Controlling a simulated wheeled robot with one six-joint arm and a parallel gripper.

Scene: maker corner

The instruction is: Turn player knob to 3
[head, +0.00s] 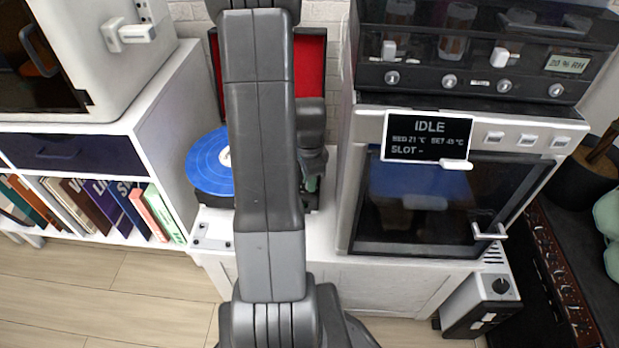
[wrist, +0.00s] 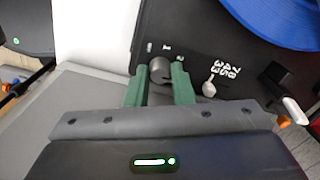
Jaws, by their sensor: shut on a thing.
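The player (wrist: 200,25) is a black box with a blue record (wrist: 275,18). In the head view its blue record (head: 205,165) and red raised lid (head: 312,75) show behind my arm. The player knob (wrist: 160,70) is a dark round knob near the player's edge, with small pale marks beside it, too small to read surely. My gripper (wrist: 160,88) has green fingers, one on each side of the knob, shut on it. In the head view my gripper (head: 312,184) is mostly hidden by my arm, and the knob cannot be seen.
A small pale lever (wrist: 209,88) with "33" and "45" style print sits right of the knob. A tonearm with a white end (wrist: 294,108) is farther right. A machine with an IDLE display (head: 428,137) stands close right of the player, a bookshelf (head: 90,205) left.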

